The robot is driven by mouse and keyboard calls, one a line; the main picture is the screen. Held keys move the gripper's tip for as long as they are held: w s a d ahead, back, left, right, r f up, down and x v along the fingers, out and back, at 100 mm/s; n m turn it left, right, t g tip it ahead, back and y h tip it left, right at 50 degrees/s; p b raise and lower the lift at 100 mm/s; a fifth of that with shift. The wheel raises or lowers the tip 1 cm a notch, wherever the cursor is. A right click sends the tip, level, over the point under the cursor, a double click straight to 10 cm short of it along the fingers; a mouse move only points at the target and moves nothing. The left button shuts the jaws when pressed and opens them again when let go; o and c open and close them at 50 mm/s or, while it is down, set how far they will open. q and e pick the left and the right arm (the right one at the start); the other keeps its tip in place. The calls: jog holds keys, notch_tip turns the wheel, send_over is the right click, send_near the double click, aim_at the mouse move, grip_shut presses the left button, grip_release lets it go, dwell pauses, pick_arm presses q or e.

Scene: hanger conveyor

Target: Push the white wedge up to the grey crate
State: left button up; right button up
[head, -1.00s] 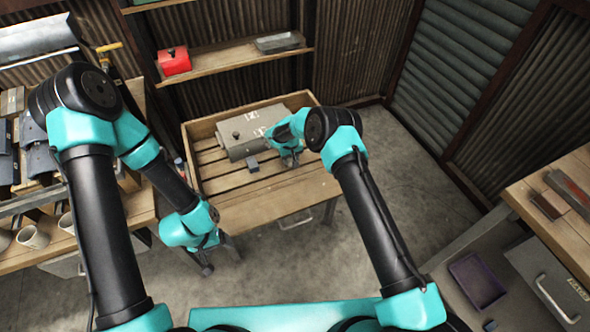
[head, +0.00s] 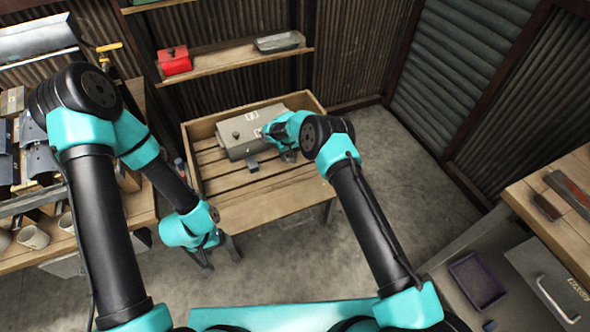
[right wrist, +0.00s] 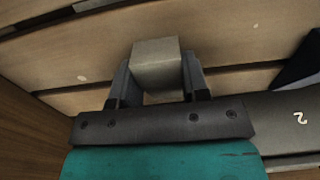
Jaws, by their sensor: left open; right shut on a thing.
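The grey crate (head: 243,133) is a long closed box with a knob, lying on the slatted wooden table. My right gripper (head: 289,156) is low over the slats by the crate's front right side. In the right wrist view (right wrist: 157,82) it is shut on a pale block, the white wedge (right wrist: 156,62); whether the wedge touches the crate is unclear. My left gripper (head: 212,262) hangs empty and open in front of the table, its jaw gap hardly visible.
A small dark grey block (head: 253,165) sits on the slats in front of the crate. The table has a raised wooden rim (head: 322,105) at the back and sides. Slats at the front left are clear. A shelf behind holds a red box (head: 174,61) and a grey tray (head: 279,42).

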jog(key=shift+w+a, duration=0.3)
jog(key=shift+w, duration=0.4)
jog(key=o, duration=0.9)
jog(key=shift+r, duration=0.15)
notch_tip(320, 180, up, 17)
jog(key=shift+r, duration=0.1)
dwell(0.3)
dwell(0.7)
